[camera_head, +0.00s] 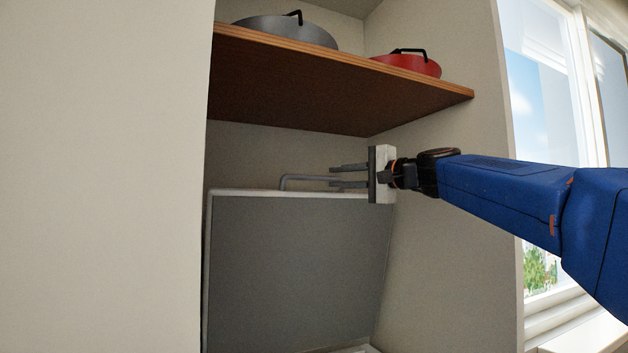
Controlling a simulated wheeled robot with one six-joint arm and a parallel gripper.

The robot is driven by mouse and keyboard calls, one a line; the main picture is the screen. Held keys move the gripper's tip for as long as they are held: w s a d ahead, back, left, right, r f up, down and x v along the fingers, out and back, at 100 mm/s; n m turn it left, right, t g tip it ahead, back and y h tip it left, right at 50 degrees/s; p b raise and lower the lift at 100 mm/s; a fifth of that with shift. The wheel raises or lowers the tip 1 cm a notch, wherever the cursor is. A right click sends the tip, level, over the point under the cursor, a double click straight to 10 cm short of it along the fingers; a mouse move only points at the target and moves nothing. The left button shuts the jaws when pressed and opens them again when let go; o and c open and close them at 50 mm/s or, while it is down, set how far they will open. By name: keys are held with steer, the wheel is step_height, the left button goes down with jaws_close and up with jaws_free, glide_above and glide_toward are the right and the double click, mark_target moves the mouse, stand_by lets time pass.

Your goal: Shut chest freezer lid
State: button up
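The chest freezer lid (295,265) stands raised and steep in the alcove, its grey inner face toward me and a pale rim around it. A grey bar handle (300,178) shows at its top edge. My gripper (335,176) comes in from the right at the lid's top right. Its two fingers point left and are spread apart, one above the other. The lower finger overlaps the right end of the handle in the picture; I cannot tell if they touch. Most of the freezer body is out of view below.
A wooden shelf (330,85) runs just above the lid and gripper, with a grey lidded pan (285,30) and a red lidded pan (408,65) on it. Alcove walls (100,180) close in on both sides. A window (540,130) is at the right.

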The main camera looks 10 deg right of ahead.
mark_target(316, 178)
steer(key=x, duration=0.9)
steer(key=shift+w, duration=0.1)
steer(key=shift+c, duration=0.7)
jaws_close()
